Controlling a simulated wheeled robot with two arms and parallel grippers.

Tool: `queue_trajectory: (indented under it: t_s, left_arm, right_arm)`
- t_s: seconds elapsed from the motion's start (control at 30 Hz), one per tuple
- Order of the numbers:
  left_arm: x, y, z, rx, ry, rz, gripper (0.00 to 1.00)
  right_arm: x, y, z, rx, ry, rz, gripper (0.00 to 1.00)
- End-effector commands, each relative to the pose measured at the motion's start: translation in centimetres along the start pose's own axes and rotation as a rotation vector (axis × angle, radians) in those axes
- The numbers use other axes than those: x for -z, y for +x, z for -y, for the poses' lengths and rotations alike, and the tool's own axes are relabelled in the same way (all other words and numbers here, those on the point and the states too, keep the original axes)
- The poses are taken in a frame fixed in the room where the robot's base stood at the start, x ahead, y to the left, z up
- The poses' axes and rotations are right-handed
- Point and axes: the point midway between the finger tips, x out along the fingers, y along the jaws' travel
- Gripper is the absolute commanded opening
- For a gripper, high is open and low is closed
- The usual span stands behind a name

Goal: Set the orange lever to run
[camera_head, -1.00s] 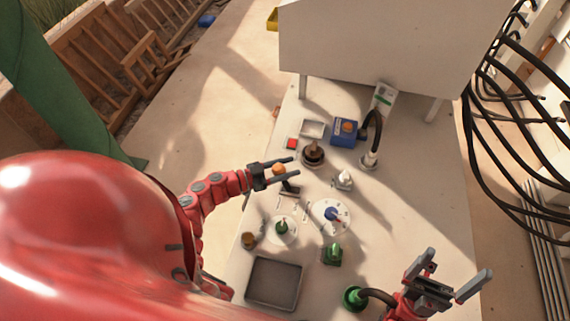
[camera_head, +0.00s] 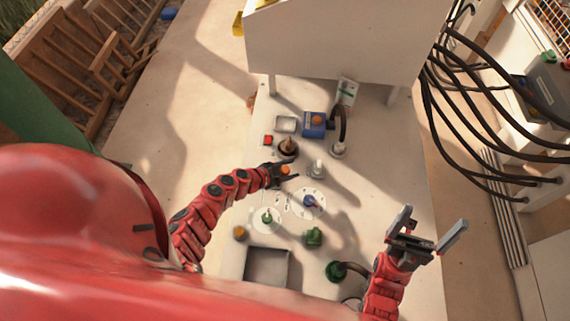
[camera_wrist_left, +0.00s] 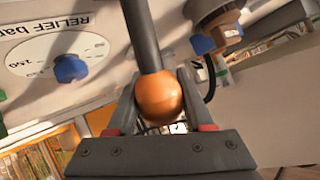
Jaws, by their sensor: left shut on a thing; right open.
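The orange lever's round knob (camera_head: 285,170) stands on the table panel, left of the middle. In the left wrist view the orange knob (camera_wrist_left: 158,97) sits on a dark shaft (camera_wrist_left: 141,35) between the jaws. My left gripper (camera_head: 284,169) is shut on the knob. In the left wrist view the fingers of that gripper (camera_wrist_left: 160,105) are on both sides of the knob. The lever's base and its markings are hidden or too small to read. My right gripper (camera_head: 432,232) is open and empty over the right front of the table.
A dial with a blue knob (camera_head: 310,202) is just in front, and a dial with a green knob (camera_head: 267,217) beside it. A brown-topped knob (camera_head: 289,146) and a white knob (camera_head: 318,169) stand close by. A grey tray (camera_head: 268,266) is at the front.

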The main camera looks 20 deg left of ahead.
Motion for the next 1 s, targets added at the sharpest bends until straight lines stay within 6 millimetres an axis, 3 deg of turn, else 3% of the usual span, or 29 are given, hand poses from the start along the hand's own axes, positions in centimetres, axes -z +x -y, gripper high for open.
queue_trajectory:
  t_s: [0.57, 0.6, 0.73, 1.0]
  left_arm:
    - [-0.48, 0.37, -0.75, -0.008, -0.006, 0.004, 0.00]
    - [-0.50, 0.36, -0.77, -0.008, -0.006, 0.004, 0.58]
    - [-0.39, 0.37, -0.67, -0.007, -0.005, 0.003, 0.81]
    - [-0.21, 0.34, -0.49, -0.004, -0.004, 0.001, 0.81]
  right_arm:
    - [0.03, 0.19, -0.01, 0.000, 0.000, 0.000, 1.00]
    - [0.03, 0.18, -0.01, 0.000, 0.000, 0.000, 1.00]
    - [0.03, 0.20, -0.01, 0.000, 0.000, 0.000, 1.00]
    - [0.05, 0.24, -0.01, 0.000, 0.000, 0.000, 1.00]
